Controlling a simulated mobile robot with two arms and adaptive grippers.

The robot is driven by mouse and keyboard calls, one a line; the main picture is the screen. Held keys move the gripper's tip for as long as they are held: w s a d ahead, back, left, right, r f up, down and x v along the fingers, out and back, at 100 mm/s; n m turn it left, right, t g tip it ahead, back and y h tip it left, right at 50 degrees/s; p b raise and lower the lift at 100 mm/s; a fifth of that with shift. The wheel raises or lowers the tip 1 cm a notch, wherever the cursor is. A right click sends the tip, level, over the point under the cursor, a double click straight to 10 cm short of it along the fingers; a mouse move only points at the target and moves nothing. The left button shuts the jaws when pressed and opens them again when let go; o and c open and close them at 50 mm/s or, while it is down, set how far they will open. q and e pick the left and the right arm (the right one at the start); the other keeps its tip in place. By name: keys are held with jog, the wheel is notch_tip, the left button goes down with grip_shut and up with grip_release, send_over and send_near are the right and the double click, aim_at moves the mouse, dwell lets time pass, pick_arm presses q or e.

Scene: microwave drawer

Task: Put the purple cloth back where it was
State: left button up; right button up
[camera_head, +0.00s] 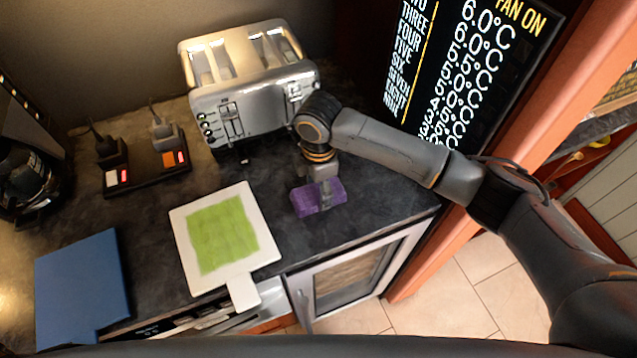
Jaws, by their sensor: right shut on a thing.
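The purple cloth (309,201) is a small folded block at the right part of the dark countertop, near its front edge. My right gripper (323,195) points down onto it and is shut on the cloth. The gripper's fingers partly cover the cloth's middle. The cloth appears at counter level; I cannot tell whether it touches the surface. My left gripper is not in view.
A silver toaster (262,103) stands behind the cloth. A white board with a green cloth (222,233) lies to the left, and a blue board (82,286) farther left. A black switch box (146,173) sits at the back left. A cabinet door (345,279) is below the counter.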

aim_at(318, 193)
jog(key=shift+f, duration=0.1)
jog(key=o, duration=1.3)
jog(key=shift+o, duration=0.2)
notch_tip(318, 193, up, 12)
jog(key=b, duration=0.3)
jog(key=shift+s, duration=0.1)
